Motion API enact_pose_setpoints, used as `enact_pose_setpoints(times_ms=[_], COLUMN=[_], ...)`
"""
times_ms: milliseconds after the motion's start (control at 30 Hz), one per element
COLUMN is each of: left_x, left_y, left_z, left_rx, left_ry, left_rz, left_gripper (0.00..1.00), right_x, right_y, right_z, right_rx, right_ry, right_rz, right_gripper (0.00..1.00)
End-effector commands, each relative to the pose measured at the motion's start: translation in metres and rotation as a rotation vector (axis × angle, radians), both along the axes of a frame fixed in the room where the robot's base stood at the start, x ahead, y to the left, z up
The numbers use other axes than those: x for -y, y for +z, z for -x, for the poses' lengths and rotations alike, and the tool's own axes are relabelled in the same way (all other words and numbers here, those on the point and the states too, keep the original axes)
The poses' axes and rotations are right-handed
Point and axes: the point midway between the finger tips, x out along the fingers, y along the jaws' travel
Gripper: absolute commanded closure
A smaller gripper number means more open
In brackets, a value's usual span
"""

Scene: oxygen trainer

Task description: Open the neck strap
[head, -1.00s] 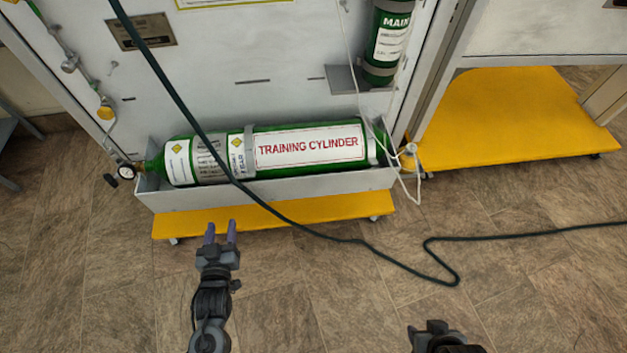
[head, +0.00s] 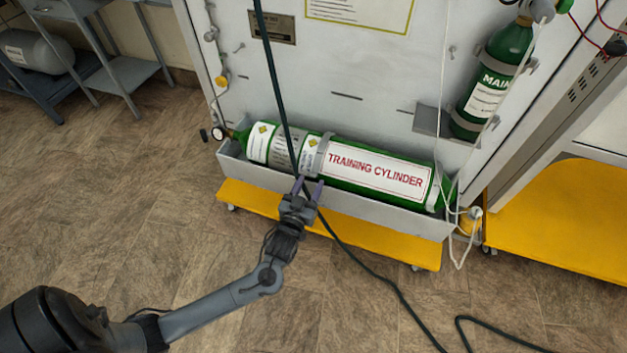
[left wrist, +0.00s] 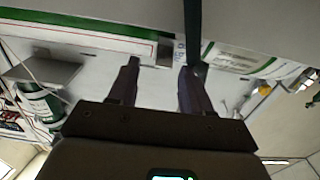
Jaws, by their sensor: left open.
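A green training cylinder (head: 345,183) with white labels lies in a grey tray (head: 400,216). A pale strap (head: 319,156) crosses it toward its left, gauge end; a second one (head: 434,190) crosses its right end. I cannot tell if either is fastened. My left gripper (head: 308,187) is open and empty, in front of the cylinder just below the left strap. In the left wrist view the fingers (left wrist: 160,75) point at the cylinder's label side, with a strap part (left wrist: 165,50) seen between them. My right gripper is out of view.
A dark hose (head: 288,130) hangs across the cylinder, close by my left fingers, and runs onto the floor. A gauge (head: 217,133) sits at the left end. A green main cylinder (head: 492,85) hangs upright on the panel. A yellow base (head: 350,233) juts out below.

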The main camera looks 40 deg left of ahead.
Motion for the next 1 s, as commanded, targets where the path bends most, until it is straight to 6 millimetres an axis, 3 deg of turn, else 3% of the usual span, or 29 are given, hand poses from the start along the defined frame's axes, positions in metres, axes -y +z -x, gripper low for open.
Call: enact_pose_setpoints(times_ms=[300, 667, 1000], left_x=[-0.012, -0.013, -0.013], left_y=[-0.001, 0.0, 0.0], left_z=[-0.03, -0.032, -0.032], left_rx=[0.001, -0.001, -0.001], left_ry=[0.001, 0.001, 0.002], left_rz=[-0.001, -0.001, 0.0], left_gripper=[0.51, 0.51, 1.0], right_x=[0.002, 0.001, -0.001], right_y=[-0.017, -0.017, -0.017], right_z=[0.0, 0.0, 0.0], right_rx=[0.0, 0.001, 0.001], right_ry=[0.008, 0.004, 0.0], right_rz=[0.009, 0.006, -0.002], right_gripper=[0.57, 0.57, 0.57])
